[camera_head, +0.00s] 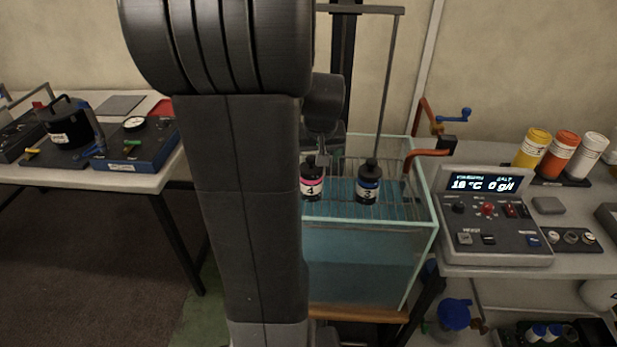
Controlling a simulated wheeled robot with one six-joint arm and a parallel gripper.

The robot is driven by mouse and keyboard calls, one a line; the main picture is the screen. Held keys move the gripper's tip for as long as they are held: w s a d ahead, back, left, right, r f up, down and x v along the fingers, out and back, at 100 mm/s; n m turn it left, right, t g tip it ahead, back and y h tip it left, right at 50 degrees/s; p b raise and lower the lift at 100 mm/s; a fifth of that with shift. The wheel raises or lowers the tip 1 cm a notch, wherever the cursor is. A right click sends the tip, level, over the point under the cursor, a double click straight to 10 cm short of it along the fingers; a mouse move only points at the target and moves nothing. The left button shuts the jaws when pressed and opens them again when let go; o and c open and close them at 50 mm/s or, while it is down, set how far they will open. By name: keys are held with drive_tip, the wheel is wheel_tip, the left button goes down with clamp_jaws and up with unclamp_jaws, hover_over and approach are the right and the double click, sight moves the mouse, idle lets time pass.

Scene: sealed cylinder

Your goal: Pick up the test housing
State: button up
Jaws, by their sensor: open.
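Two small dark bottle-like housings are at the glass water tank (425,228). One has a pink label marked 4 (312,188), and the other has a blue label marked 3 (368,188). Both are upright at a wire rack (345,170) over the blue water. I cannot tell which item is the test housing. A black lidded pot (68,125) with a white label stands on the left table. My gripper (322,150) is partly hidden behind my arm, just above housing 4. It is open, and no held object shows.
A control box (490,215) with a lit display is right of the tank. Yellow, orange and white containers (565,150) stand behind it. A blue crank (453,116) and red-orange pipes (428,155) rise at the tank's right edge. A blue gauge unit (140,145) is on the left table.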

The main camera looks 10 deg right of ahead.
drive_tip(key=shift+a+p+x, duration=0.15)
drive_tip(key=shift+a+x, duration=0.05)
drive_tip(key=shift+x, duration=1.6)
drive_tip(key=shift+a+p+x, duration=0.15)
drive_tip(key=shift+a+x, duration=0.05)
drive_tip(key=shift+x, duration=1.65)
drive_tip(key=shift+c, duration=0.2)
drive_tip(key=c, duration=1.1)
drive_tip(key=shift+c, duration=1.3)
drive_tip(key=shift+r, duration=0.2)
